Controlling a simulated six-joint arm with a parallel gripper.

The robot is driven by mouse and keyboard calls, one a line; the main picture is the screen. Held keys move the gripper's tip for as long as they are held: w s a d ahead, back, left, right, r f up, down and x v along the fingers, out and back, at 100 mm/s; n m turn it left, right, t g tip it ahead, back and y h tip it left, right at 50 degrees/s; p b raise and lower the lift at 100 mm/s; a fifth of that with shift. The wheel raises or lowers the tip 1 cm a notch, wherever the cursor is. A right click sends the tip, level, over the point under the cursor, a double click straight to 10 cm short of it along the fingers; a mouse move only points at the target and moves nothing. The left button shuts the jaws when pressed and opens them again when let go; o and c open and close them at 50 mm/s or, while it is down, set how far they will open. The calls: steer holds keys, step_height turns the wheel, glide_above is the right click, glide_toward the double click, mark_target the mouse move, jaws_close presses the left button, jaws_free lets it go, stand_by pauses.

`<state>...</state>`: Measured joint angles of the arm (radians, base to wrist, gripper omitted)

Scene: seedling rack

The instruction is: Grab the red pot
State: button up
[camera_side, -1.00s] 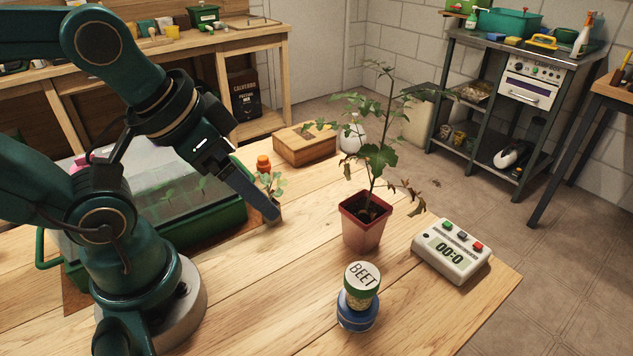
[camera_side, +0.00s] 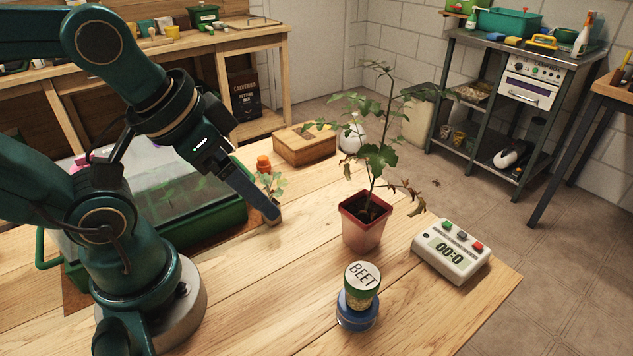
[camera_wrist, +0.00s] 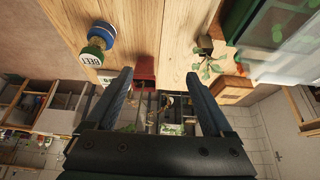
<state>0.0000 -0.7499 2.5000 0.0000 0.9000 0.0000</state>
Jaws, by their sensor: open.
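The red pot (camera_side: 365,227) stands upright on the wooden table in the side view, holding a tall leafy plant (camera_side: 375,150) with some browned lower leaves. My gripper (camera_side: 274,214) is to the left of the pot, apart from it, with its jaws pointing down and to the right. In the wrist view my gripper (camera_wrist: 157,75) shows two separated fingers with nothing held between them. The red pot (camera_wrist: 144,70) appears there beyond the gap, near the left finger, partly hidden. A small seedling pot (camera_side: 274,212) is just behind the fingertips in the side view, partly covered.
A jar labelled BEET (camera_side: 360,287) on a blue base stands in front of the pot. A white timer (camera_side: 452,250) is to its right. A green propagator tray (camera_side: 215,231) is at left. Bare tabletop lies front left.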

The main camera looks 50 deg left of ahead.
steer(key=shift+o, duration=1.1)
steer(key=w+d+r+g, duration=0.2)
steer(key=w+r+g, duration=0.1)
steer(key=w+r, duration=0.75)
steer(key=g, duration=0.3)
glide_above(363, 226)
steer(key=w+a, duration=0.2)
steer(key=w, duration=0.1)
steer(key=shift+f, duration=3.1)
steer(key=shift+n, duration=0.3)
steer(key=f, duration=1.9)
steer(key=shift+s+a, duration=0.15)
steer(key=shift+s, duration=0.05)
steer(key=c, duration=1.4)
